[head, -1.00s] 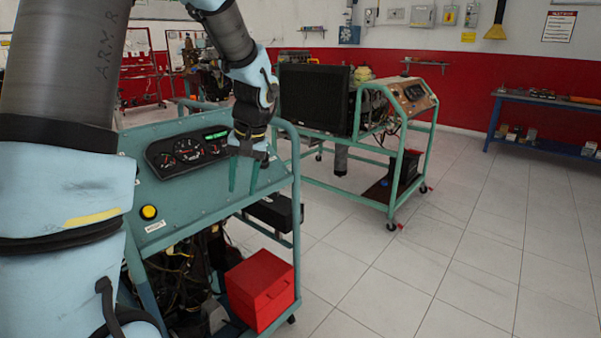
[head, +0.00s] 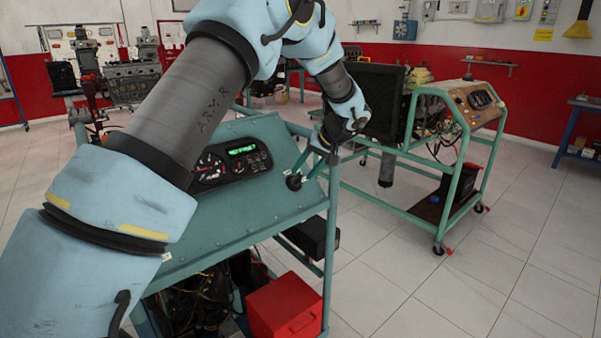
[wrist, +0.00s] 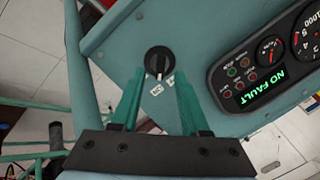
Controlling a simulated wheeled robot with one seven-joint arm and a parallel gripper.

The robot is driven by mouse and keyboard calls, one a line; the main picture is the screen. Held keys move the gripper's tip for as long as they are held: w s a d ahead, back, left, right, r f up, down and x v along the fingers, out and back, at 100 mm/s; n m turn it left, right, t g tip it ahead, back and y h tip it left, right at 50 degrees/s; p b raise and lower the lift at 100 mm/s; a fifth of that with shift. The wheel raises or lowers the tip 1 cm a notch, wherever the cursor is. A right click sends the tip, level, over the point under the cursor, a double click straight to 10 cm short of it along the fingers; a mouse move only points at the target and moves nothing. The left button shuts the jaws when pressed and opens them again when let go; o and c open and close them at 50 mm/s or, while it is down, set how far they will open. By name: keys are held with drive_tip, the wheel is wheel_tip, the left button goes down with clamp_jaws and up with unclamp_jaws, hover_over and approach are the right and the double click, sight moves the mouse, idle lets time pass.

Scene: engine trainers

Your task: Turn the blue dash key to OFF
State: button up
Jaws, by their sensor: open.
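The dash key is a round black knob (wrist: 158,60) with a white pointer line, on the teal-blue dash panel (wrist: 120,45). In the wrist view the pointer is towards my gripper, near small white labels (wrist: 155,89) whose text I cannot read surely. The knob also shows in the head view (head: 294,182), near the panel's right end. My gripper (wrist: 157,82) is open, its two green fingers on either side of the line to the knob. The fingertips are close to the knob; I cannot tell whether they touch it. In the head view my gripper (head: 307,165) is angled down to it.
A gauge cluster (head: 228,165) sits left of the knob; its green display (wrist: 262,89) reads NO FAULT. A red box (head: 285,308) is low on the same stand. A second engine stand (head: 440,120) is at the right. The floor at the lower right is clear.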

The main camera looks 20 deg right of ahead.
sight(301, 175)
drive_tip(key=shift+x, duration=1.5)
clamp_jaws()
